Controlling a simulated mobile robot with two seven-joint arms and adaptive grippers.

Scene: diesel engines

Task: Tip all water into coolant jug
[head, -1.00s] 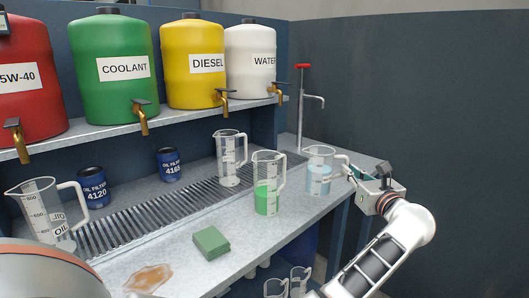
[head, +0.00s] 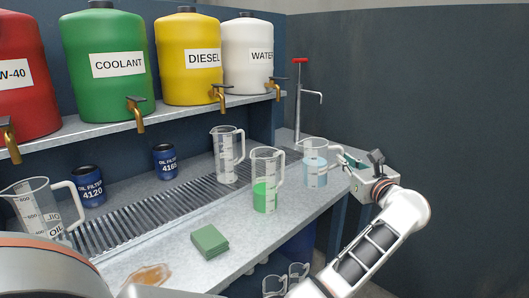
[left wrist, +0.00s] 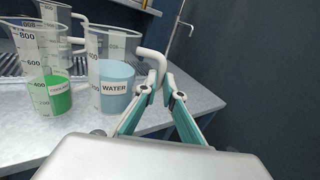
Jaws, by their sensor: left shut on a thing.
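The water jug (head: 315,170) is a clear measuring jug with pale blue liquid, near the counter's right end. In the left wrist view it (left wrist: 115,82) shows a WATER label and looks upright. My left gripper (head: 348,164) is shut on its white handle, which shows between the fingers in the left wrist view (left wrist: 160,92). The coolant jug (head: 265,192), holding green liquid, stands just left of the water jug; it also shows in the left wrist view (left wrist: 50,95). Whether the water jug's base touches the counter is hard to tell. My right gripper is not in view.
An empty-looking jug (head: 226,160) stands behind on the drain grate (head: 130,205). An oil jug (head: 40,212), blue filters (head: 165,162), a green sponge (head: 210,241) and a brown spill (head: 148,278) are to the left. A red-handled pump (head: 299,100) stands behind the water jug.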

